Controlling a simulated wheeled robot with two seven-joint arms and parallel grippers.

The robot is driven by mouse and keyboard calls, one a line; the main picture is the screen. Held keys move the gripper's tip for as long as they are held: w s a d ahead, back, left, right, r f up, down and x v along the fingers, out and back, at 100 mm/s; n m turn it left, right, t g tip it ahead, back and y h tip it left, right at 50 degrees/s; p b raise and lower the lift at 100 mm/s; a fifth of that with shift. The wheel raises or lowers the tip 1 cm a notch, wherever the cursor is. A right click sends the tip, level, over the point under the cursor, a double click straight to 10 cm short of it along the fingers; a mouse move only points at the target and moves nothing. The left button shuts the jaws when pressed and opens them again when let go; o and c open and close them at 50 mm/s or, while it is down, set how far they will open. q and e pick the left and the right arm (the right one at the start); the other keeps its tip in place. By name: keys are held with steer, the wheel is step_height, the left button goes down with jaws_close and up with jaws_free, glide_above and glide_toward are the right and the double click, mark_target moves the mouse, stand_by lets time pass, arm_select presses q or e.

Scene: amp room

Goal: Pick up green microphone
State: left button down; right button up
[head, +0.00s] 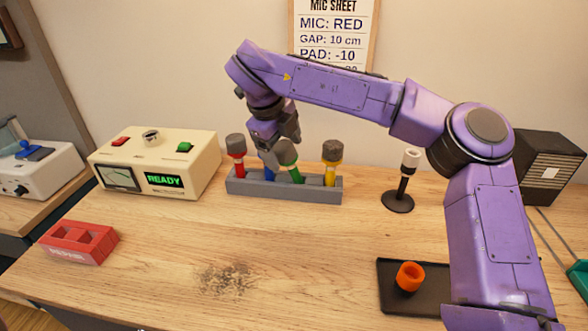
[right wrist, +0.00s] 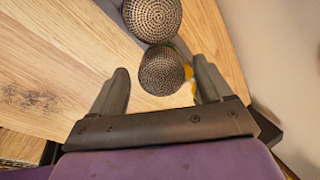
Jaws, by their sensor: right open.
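The green microphone (head: 290,161) stands tilted in a grey rack, its grey mesh head partly covered by my right gripper. My right gripper (head: 283,138) is open, right above and beside that head. I cannot tell whether a finger touches a microphone. My left gripper is not in view.
The grey rack (head: 245,188) also holds red (head: 237,163), blue (head: 269,174) and yellow (head: 330,172) microphones close by. A cream READY box (head: 165,160) stands left. A black microphone stand (head: 398,201) is right.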

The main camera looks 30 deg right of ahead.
mark_target(290, 160)
steer(key=x, duration=0.4)
steer(key=shift+d+f, duration=0.3)
steer(key=shift+d, duration=0.05)
steer(key=shift+s+a+r, duration=0.1)
steer(key=c, duration=1.4)
steer(key=shift+o, duration=0.2)
step_height(290, 160, up, 10)
steer(key=shift+p, duration=0.4)
